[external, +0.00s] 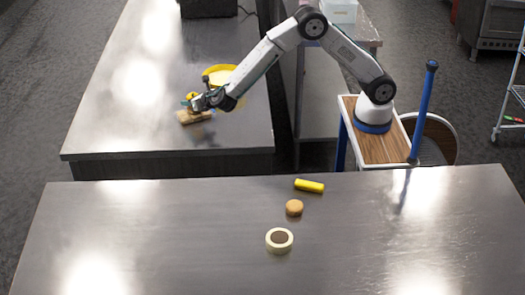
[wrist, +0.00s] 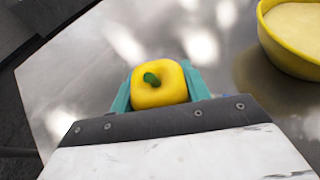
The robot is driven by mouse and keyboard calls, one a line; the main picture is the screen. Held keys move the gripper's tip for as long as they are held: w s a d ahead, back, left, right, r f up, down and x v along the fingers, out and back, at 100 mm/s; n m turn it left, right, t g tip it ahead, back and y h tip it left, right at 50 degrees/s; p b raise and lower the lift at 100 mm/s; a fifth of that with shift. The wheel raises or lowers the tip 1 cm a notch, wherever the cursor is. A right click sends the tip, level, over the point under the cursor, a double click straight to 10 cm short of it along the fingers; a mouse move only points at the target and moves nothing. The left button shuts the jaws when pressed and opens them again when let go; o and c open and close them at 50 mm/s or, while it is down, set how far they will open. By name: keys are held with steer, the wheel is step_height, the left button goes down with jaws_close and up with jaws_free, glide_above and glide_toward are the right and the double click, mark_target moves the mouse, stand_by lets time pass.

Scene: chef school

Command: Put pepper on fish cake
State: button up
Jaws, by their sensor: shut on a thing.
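My gripper (external: 197,102) is over the far-left metal table, its teal fingers shut on a yellow pepper (wrist: 160,90) with a green stem. The pepper also shows at the gripper's tip in the external view (external: 191,96). A tan, flat, block-like piece (external: 194,117) lies on the table just below the gripper. It may be the fish cake, but it is too small to be sure. It is hidden in the wrist view. I cannot tell whether the pepper touches it.
A yellow bowl (external: 219,74) with pale contents stands just behind the gripper; it also shows in the wrist view (wrist: 296,38). The near table (external: 130,235) holds a yellow cylinder (external: 309,186), a round brown item (external: 294,207) and a tape roll (external: 279,240). A dark box (external: 208,8) stands farther back.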

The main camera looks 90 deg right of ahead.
steer(key=o, duration=1)
